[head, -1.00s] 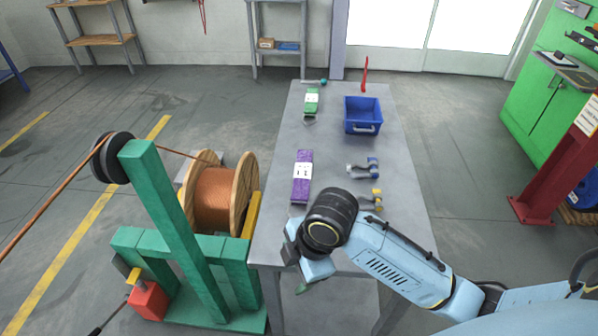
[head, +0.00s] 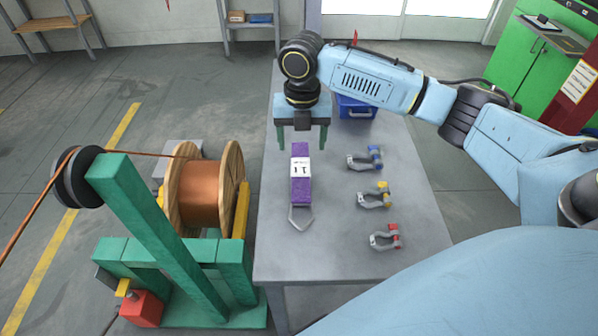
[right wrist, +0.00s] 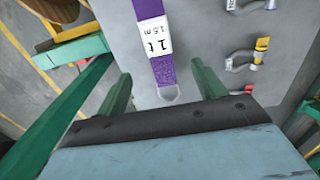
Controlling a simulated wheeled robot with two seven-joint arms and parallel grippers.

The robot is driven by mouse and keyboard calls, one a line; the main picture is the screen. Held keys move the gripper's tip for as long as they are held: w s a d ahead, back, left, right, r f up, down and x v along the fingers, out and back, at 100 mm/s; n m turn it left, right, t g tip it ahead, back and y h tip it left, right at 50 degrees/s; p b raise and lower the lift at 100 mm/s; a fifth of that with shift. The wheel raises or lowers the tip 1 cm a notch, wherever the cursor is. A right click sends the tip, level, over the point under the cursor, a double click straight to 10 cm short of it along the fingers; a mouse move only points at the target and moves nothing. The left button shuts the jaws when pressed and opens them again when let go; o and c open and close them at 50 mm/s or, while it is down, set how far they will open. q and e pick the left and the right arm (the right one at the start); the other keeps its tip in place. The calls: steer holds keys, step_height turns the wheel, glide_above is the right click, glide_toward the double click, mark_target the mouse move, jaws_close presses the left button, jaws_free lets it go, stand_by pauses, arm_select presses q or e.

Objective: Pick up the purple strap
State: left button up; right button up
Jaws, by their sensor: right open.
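The purple strap (head: 301,188) lies lengthwise on the grey table, with a white label and a metal ring at its near end. It also shows in the right wrist view (right wrist: 163,70), where its label reads 1t 1.5 m. My right gripper (head: 302,147) is open and empty, fingers pointing down near the strap's far end. In the right wrist view its two green fingers (right wrist: 160,71) stand apart, one to each side of the strap's line. I cannot tell how high they are above the table. My left gripper is not in view.
Shackles with blue (head: 366,158), yellow (head: 375,195) and red (head: 386,237) pins lie to the strap's right. A blue bin (head: 356,107) is partly hidden by my arm. A green frame with a copper-wire spool (head: 205,190) stands left of the grey table (head: 340,255).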

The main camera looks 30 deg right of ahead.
mark_target(301, 170)
steer(key=f, duration=0.3)
steer(key=f+b, duration=0.1)
steer(key=f, duration=0.5)
steer(key=shift+w+d+f, duration=0.1)
steer(key=shift+w+f, duration=0.2)
steer(key=shift+f, duration=0.05)
steer(key=shift+r, duration=0.1)
steer(key=c, duration=1.3)
